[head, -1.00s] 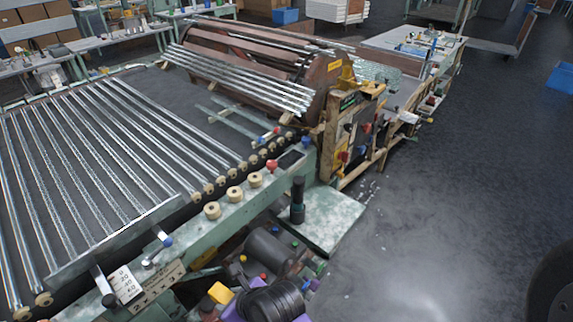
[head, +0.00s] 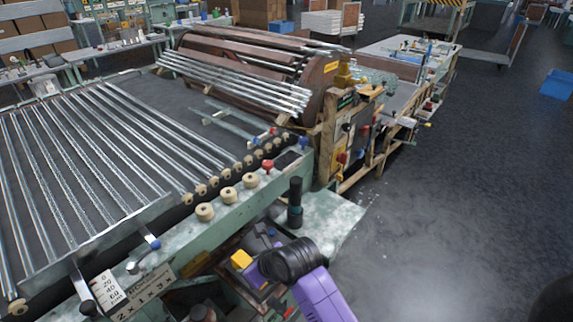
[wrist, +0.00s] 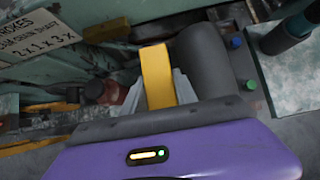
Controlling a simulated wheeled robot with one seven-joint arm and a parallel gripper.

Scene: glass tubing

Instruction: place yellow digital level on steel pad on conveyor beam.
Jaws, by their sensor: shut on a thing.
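My gripper (head: 246,264) is purple and grey and hangs in front of the green conveyor beam (head: 170,249), below its top. It is shut on the yellow digital level (head: 241,259). In the wrist view the level (wrist: 158,75) stands up as a plain yellow block between the grey fingers of the gripper (wrist: 160,88); its lower end is hidden. A small dark flat rectangle (head: 287,159) lies on the beam top, past the wooden knobs. It may be the steel pad, but I cannot be sure. The level is apart from it.
Wooden knobs (head: 228,195) and a red knob (head: 267,165) stand along the beam. A black upright cylinder (head: 295,203) stands on a green plate (head: 330,223) right of the gripper. Open floor (head: 440,210) lies to the right.

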